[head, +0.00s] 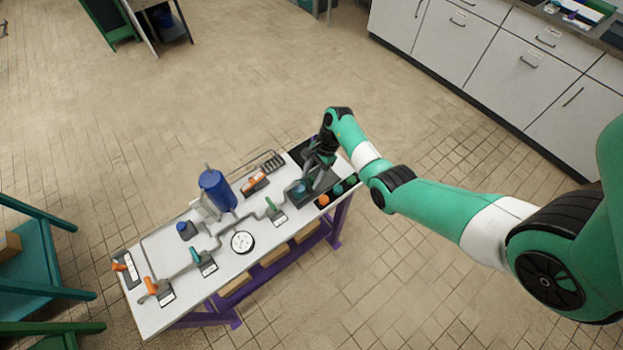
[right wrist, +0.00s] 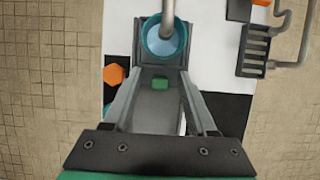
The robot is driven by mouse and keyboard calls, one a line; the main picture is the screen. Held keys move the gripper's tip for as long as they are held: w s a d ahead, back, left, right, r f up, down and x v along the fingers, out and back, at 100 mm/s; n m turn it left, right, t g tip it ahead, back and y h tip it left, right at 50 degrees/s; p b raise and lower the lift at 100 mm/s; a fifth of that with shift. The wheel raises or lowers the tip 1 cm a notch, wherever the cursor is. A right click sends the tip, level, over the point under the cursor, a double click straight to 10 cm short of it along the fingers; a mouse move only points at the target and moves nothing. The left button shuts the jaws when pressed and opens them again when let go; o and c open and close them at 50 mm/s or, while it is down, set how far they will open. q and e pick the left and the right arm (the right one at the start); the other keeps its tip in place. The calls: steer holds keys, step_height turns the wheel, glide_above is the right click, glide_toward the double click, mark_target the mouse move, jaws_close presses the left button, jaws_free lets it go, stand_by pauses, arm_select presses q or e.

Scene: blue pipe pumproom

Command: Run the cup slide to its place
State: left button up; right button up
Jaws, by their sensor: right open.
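A blue-teal cup (right wrist: 165,42) sits on a grey slide (right wrist: 158,105) in the right wrist view, with a pipe end hanging over its mouth. A small green knob (right wrist: 160,83) stands on the slide on my side of the cup. My right gripper (right wrist: 163,76) is open, its fingers on either side of the green knob, pointing toward the cup. I cannot tell whether the fingers touch the slide. In the head view my right gripper (head: 314,172) is at the right end of the white bench (head: 222,266) and partly hides the slide. My left gripper is not in view.
The bench carries a blue tank (head: 217,191), a round gauge (head: 242,242), grey pipes and several valves with orange or green handles. An orange knob (right wrist: 114,74) stands left of the slide, and a grey rack (right wrist: 255,48) stands right of the cup.

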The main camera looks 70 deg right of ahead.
steer(key=shift+f, duration=0.1)
jaws_close()
stand_by(1.4)
